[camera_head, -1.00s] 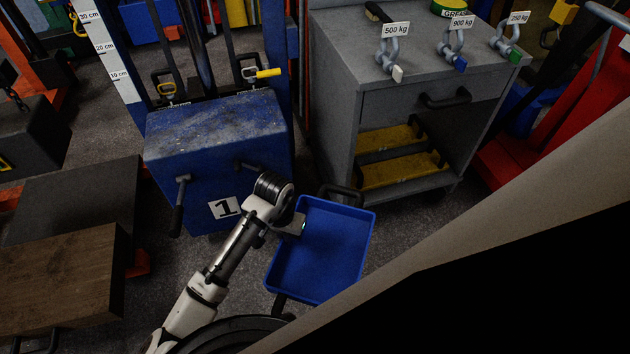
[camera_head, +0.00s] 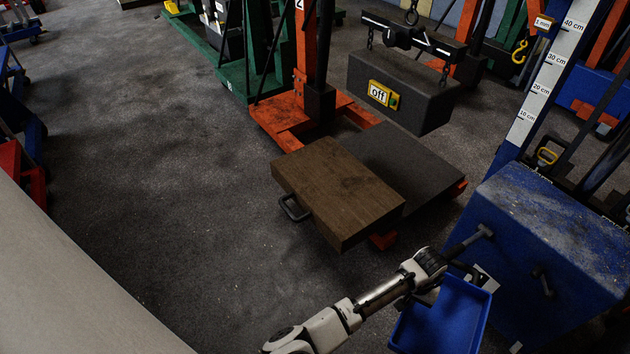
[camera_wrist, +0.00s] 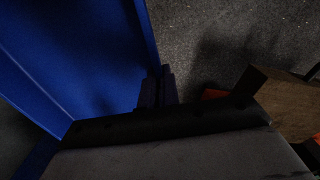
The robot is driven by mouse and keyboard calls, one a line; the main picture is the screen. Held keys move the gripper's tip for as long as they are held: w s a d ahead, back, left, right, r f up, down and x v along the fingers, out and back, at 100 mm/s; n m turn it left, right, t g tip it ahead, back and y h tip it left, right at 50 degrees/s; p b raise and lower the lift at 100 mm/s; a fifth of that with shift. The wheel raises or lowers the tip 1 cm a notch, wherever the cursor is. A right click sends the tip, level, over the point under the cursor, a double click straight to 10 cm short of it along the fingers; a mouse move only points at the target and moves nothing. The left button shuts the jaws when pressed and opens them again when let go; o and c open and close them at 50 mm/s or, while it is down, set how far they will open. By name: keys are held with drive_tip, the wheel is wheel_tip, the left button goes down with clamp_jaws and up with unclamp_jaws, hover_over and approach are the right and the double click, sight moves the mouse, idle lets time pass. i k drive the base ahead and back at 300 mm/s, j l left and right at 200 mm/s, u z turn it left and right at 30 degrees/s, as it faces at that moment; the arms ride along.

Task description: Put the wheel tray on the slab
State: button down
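The wheel tray (camera_head: 445,318) is a shallow, empty blue tray at the bottom right of the head view. Its blue wall fills the left of the wrist view (camera_wrist: 75,60). My gripper (camera_head: 412,300) is at the tray's left edge; in the wrist view its dark fingers (camera_wrist: 156,88) are together at the rim, apparently gripping it. The exact contact is dark. The slab, as I take it, is the flat dark grey plate (camera_head: 425,170) on an orange base, beyond the tray and up to the left. A brown wooden block (camera_head: 335,190) partly hides it.
The wooden block has a black handle (camera_head: 293,208) on its left. A grey block marked "off" (camera_head: 400,95) hangs from chains behind the slab. A blue block (camera_head: 555,250) with projecting handles stands right of the tray. The floor at left (camera_head: 150,180) is open.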

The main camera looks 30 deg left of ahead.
sight(326, 179)
drive_tip(key=i+j+u, duration=0.1)
drive_tip(key=i+u, duration=0.15)
drive_tip(key=u, duration=0.2)
drive_tip(key=i+u, duration=0.4)
drive_tip(key=i+l+u, duration=0.15)
drive_tip(key=i, duration=0.4)
drive_tip(key=i+l+u, duration=0.1)
drive_tip(key=i, duration=0.45)
drive_tip(key=l, duration=0.1)
